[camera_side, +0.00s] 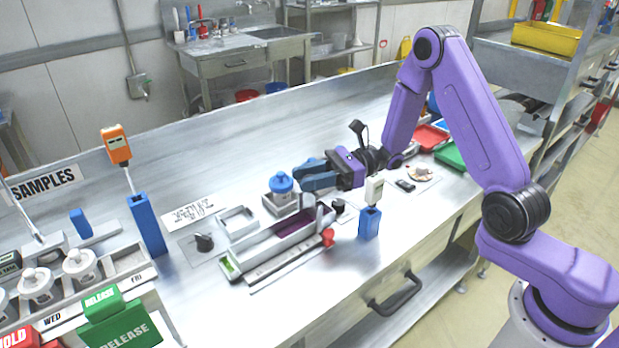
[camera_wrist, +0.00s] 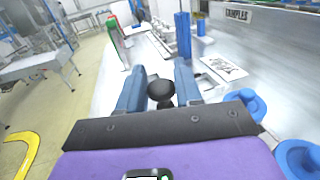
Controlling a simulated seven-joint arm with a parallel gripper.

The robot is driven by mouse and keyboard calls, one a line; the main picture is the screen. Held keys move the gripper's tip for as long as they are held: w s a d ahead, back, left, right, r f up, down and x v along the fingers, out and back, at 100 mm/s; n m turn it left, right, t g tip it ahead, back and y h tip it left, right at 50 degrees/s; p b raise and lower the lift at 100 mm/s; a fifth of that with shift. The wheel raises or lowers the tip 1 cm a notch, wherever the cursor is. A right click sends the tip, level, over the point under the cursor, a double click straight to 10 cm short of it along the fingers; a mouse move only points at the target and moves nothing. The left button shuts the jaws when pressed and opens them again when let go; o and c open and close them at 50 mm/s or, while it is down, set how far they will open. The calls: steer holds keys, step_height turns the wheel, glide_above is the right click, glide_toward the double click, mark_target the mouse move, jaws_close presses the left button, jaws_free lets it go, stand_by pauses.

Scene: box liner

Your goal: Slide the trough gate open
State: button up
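The trough (camera_side: 257,253) is a long grey channel on the bench in the side view, with purple material (camera_side: 282,230) inside and a green patch (camera_side: 230,266) at its near-left end. A red knob (camera_side: 328,237) sits at its right side by a rail. I cannot clearly pick out the gate. My gripper (camera_side: 312,178) has blue fingers and points left above the trough's far end. In the wrist view my gripper (camera_wrist: 161,85) has its fingers apart. A round black knob (camera_wrist: 160,90) shows between them; I cannot tell whether it touches them.
A blue-lidded jar (camera_side: 281,183) stands close to the fingers. A blue holder with a white-topped tool (camera_side: 369,223) is to the right of the trough.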

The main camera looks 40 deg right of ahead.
steer(key=o, duration=0.3)
steer(key=v, duration=1.7)
steer(key=shift+s+d, duration=0.1)
steer(key=shift+d, duration=0.15)
steer(key=shift+o, duration=0.2)
